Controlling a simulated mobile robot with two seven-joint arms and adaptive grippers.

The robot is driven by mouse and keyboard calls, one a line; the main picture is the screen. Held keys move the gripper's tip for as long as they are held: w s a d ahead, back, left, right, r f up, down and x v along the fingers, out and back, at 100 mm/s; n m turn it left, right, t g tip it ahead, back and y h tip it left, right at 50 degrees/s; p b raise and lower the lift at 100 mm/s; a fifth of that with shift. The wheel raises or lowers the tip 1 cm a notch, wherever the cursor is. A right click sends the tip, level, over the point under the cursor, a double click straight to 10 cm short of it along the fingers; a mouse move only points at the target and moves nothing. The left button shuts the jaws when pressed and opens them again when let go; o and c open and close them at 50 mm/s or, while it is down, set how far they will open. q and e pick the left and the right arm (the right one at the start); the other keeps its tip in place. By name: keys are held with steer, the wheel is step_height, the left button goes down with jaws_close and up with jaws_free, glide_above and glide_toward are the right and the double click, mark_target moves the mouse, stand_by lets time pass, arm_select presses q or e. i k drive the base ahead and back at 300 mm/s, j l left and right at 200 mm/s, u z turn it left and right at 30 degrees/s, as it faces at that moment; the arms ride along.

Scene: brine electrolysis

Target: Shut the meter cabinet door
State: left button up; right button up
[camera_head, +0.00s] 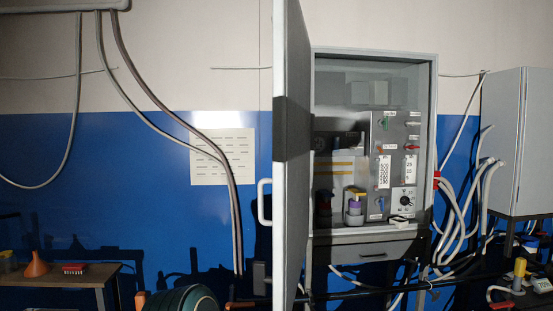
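The meter cabinet (432,150) is a grey box on the wall, right of the middle in the head view. Its door (292,190) stands wide open at the cabinet's left side, swung out towards me and seen almost edge-on. A pale bar handle (265,203) sticks out from the left face of the door. Inside the cabinet is a grey panel (398,122) with coloured switches, number plates and a dial. A small part with yellow and purple bands (355,205) stands beside the panel. I cannot make out either gripper in this view.
A grey drawer-like box (365,250) sits under the cabinet. Cables (450,215) hang between it and another grey box (520,140) at the right. A wooden table (60,279) with an orange funnel (36,265) and a red rack (75,269) stands at lower left.

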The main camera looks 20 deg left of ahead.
mark_target(291, 43)
steer(key=k+j, duration=0.15)
steer(key=j, duration=0.25)
steer(key=k+j, duration=0.15)
steer(key=j, duration=0.2)
steer(key=k+j, duration=0.15)
steer(key=j, duration=0.25)
steer(key=k+j+z, duration=0.1)
steer(key=j, duration=0.3)
steer(key=j+u, duration=0.2)
steer(key=u, duration=0.15)
